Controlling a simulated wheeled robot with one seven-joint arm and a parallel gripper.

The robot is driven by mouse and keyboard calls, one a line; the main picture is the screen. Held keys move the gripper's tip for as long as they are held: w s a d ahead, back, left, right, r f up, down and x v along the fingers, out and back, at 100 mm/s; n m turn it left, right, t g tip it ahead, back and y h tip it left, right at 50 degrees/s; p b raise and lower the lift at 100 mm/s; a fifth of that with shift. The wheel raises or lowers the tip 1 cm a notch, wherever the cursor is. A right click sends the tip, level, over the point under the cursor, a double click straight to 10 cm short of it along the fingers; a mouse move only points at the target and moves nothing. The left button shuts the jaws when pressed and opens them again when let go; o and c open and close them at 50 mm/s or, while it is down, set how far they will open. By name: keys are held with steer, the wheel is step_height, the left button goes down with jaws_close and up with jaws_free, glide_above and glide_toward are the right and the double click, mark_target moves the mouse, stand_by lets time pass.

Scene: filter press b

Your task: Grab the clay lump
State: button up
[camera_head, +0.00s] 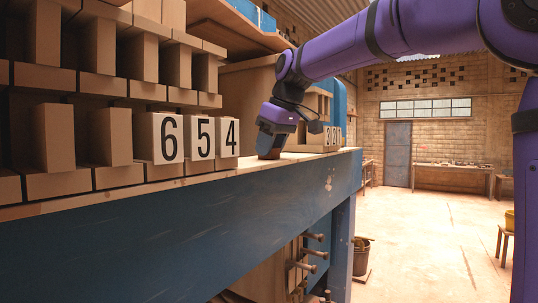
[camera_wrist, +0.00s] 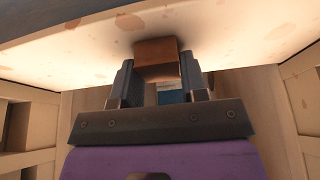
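The clay lump (camera_head: 270,151) is a small brown block at the wooden ledge (camera_head: 215,181), under my gripper (camera_head: 277,128) in the head view. In the wrist view the lump (camera_wrist: 156,58) sits between the two dark fingers of my gripper (camera_wrist: 157,66), one finger along each side. The fingers look very close to its sides. I cannot tell whether they press on it or leave a slight gap.
Stacked tan blocks (camera_head: 120,80) fill the left, with number plates reading 6 (camera_head: 168,138), 5 (camera_head: 202,138) and 4 (camera_head: 227,138). The floor at right is open.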

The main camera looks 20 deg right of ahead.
steer(key=shift+c, duration=0.6)
steer(key=shift+r, duration=0.1)
